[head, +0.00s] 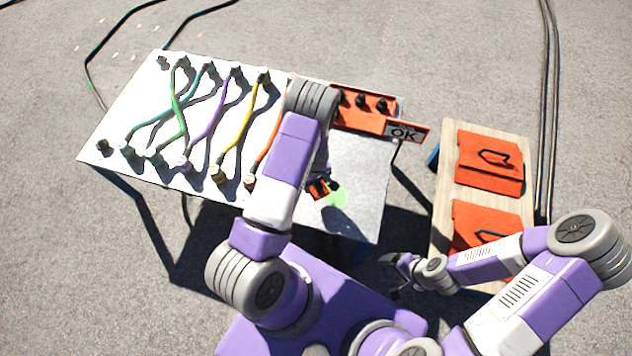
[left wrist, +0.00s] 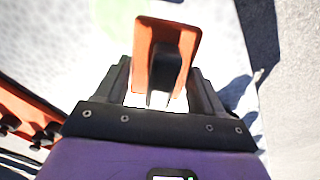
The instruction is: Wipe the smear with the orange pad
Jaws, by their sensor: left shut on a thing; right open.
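The orange pad (head: 317,189) is in my left gripper (head: 325,186), over the right part of the white table. In the left wrist view the orange pad (left wrist: 165,55) stands between the two dark fingers of my left gripper (left wrist: 160,95), which is shut on it. The smear (head: 335,196) is a pale green patch on the table top, right beside the pad; it also shows in the left wrist view (left wrist: 120,15), beyond the pad. I cannot tell whether the pad touches the table. My right gripper (head: 392,275) is open and empty, low beside the wooden bench.
The white table (head: 365,170) carries several coloured cables between pegs on its left. A wooden bench (head: 445,190) with orange panels (head: 490,160) is to the right.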

